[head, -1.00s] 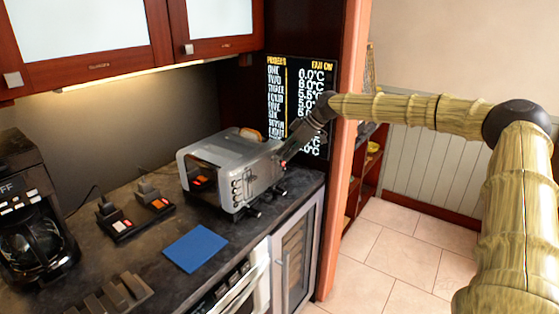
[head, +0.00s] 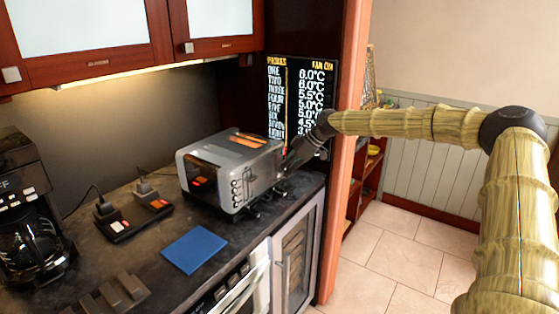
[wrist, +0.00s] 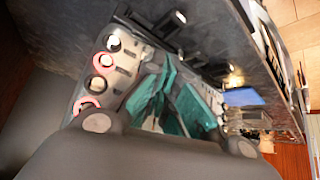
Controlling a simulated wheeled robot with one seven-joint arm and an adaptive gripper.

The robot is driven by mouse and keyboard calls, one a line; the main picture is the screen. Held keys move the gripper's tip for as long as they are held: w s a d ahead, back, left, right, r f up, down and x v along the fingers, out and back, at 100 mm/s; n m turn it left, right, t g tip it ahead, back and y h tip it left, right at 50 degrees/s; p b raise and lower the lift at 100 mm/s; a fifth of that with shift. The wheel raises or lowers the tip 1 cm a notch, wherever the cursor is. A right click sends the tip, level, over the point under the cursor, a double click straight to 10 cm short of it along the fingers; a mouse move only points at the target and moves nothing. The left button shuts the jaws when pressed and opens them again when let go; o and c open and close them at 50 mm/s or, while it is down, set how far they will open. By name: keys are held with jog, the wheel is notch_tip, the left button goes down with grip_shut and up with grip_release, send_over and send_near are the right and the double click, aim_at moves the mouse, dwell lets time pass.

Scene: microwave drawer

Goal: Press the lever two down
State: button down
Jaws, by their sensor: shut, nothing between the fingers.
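A silver toaster (head: 222,172) stands on the dark counter, with knobs along its right-hand face and orange-brown slices (head: 250,140) showing at its top slots. Dark lever-like parts (head: 254,212) stick out low from that face; I cannot tell which one is lever two. My gripper (head: 283,172) is shut and empty, pointing down at the far end of this face. In the wrist view, the teal fingers of my gripper (wrist: 172,102) are close in front of the panel with its round knobs (wrist: 103,60). The fingertips hide part of the panel, and contact cannot be told.
A blue square (head: 194,249) lies on the counter before the toaster. Small switch boxes (head: 122,222) and a coffee maker (head: 32,220) stand to the left. A lit text board (head: 303,95) is behind my gripper. The counter's front edge is close to the toaster.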

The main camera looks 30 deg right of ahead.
jog(key=shift+s+d+r+p, duration=0.65)
jog(key=shift+d+p, duration=0.1)
jog(key=shift+s+d+f, duration=0.15)
jog(key=shift+s+d, duration=0.1)
jog(key=shift+d, duration=0.05)
jog(key=v, duration=1.2)
jog(key=shift+d, duration=0.15)
jog(key=shift+f, duration=0.1)
